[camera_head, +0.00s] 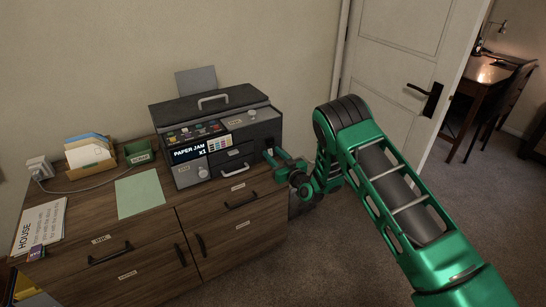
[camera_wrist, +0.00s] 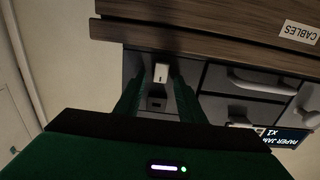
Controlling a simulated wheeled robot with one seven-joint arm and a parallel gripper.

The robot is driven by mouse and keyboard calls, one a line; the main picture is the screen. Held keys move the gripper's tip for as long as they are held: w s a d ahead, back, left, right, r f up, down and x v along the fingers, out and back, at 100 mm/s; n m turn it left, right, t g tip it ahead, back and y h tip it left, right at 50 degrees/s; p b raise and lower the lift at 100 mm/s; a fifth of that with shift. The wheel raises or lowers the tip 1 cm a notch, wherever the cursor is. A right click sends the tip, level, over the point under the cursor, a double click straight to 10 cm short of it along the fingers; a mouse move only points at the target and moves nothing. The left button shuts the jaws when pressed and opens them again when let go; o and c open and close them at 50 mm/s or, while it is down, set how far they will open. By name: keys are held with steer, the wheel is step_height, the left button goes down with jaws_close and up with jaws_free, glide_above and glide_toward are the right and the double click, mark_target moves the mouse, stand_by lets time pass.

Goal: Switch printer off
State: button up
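The dark grey printer (camera_head: 262,130) stands on the wooden cabinet (camera_head: 150,235), its screen (camera_head: 190,154) reading "PAPER JAM x1". In the head view my green gripper (camera_head: 271,156) is at the lower right corner of the printer. The wrist view looks upside down at the printer (camera_wrist: 218,108). There my gripper (camera_wrist: 157,80) is open, its two fingers apart on either side of a small pale switch-like block (camera_wrist: 161,73) on the printer's side. I cannot tell whether the fingers touch it. The switch is not clear in the head view.
A green sheet (camera_head: 139,194), a file holder (camera_head: 89,155) and a small green box (camera_head: 139,154) sit left of the printer. A power strip (camera_head: 39,167) with a cable lies at the far left. A door (camera_head: 400,60) stands behind my arm.

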jaws_close()
steer(key=shift+a+f+t+y, duration=0.1)
steer(key=shift+f+t+y, duration=0.35)
steer(key=shift+t+y, duration=0.45)
steer(key=shift+f+t+y, duration=0.2)
steer(key=shift+t+y, duration=0.2)
steer(key=shift+t, duration=0.6)
